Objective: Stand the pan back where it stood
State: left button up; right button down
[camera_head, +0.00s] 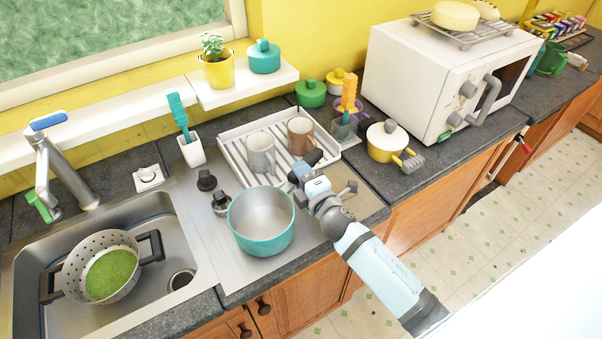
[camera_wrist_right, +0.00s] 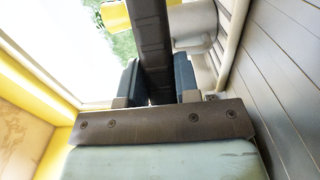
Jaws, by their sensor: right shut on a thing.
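The pan (camera_head: 249,238), teal outside and grey inside, is upright and empty over the steel surface beside the sink. I cannot tell whether its base touches that surface. My right gripper (camera_head: 303,171) is at the pan's right side, shut on its dark handle. In the right wrist view the dark handle (camera_wrist_right: 151,40) runs between the two fingers of my right gripper (camera_wrist_right: 158,85). My left gripper is not in view.
Dark knobs (camera_head: 207,181) stand left of the pan. Behind it, a white ribbed tray (camera_head: 235,150) holds a grey mug (camera_head: 260,154) and a brown mug (camera_head: 300,135). The sink (camera_head: 150,214) with a colander (camera_head: 80,262) lies left. A yellow pot (camera_head: 382,152) stands right.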

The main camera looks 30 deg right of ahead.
jog(key=shift+f, duration=0.1)
dwell(0.6)
jog(key=shift+f+b, duration=0.6)
jog(key=shift+b, duration=0.15)
dwell(0.3)
jog(key=c, duration=0.8)
grip_release()
jog(key=shift+f, duration=0.1)
jog(key=shift+s+b, duration=0.4)
jog(key=shift+s, duration=3.6)
